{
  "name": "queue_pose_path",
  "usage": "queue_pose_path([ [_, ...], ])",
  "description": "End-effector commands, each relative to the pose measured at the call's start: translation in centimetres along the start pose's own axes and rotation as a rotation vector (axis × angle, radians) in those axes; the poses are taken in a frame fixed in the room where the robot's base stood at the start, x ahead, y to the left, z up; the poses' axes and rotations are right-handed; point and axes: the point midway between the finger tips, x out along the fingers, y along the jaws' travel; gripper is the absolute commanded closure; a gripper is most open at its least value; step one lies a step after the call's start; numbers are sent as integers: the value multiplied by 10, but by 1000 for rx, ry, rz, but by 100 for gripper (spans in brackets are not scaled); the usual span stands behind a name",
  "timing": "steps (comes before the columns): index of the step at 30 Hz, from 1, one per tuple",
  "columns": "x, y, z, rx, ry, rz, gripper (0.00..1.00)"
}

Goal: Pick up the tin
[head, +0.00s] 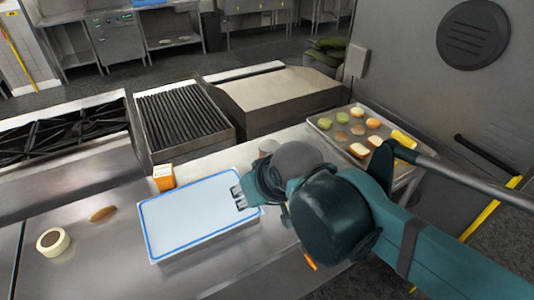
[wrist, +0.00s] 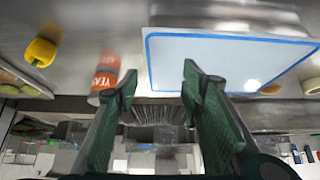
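The tin (wrist: 106,75), orange and white with "YEAST" on it, stands on the steel counter in the wrist view, left of my gripper's left finger, which overlaps its edge. In the head view a pale cylinder (head: 268,146), likely the same tin, shows behind my arm, mostly hidden. My gripper (wrist: 160,82) is open, with nothing between its fingers. In the head view my gripper (head: 239,197) is over the right end of the blue-rimmed container, left of and nearer than that cylinder.
The blue-rimmed white container (head: 190,213) fills the middle counter. An orange box (head: 164,177) stands at its back left corner. A tape roll (head: 53,242) and brown oval item (head: 103,214) lie left. A food tray (head: 325,124) is right. A yellow pepper (wrist: 41,52) lies nearby.

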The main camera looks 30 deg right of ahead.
Motion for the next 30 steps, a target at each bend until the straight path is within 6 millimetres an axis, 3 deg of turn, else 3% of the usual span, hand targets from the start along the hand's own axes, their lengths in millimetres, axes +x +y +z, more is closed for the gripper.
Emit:
queue_pose_path([
  [11, 0, 0, 0, 0, 0, 0, 60],
  [17, 0, 0, 0, 0, 0, 0, 38],
  [30, 0, 1, -3, 12, -5, 2, 38],
])
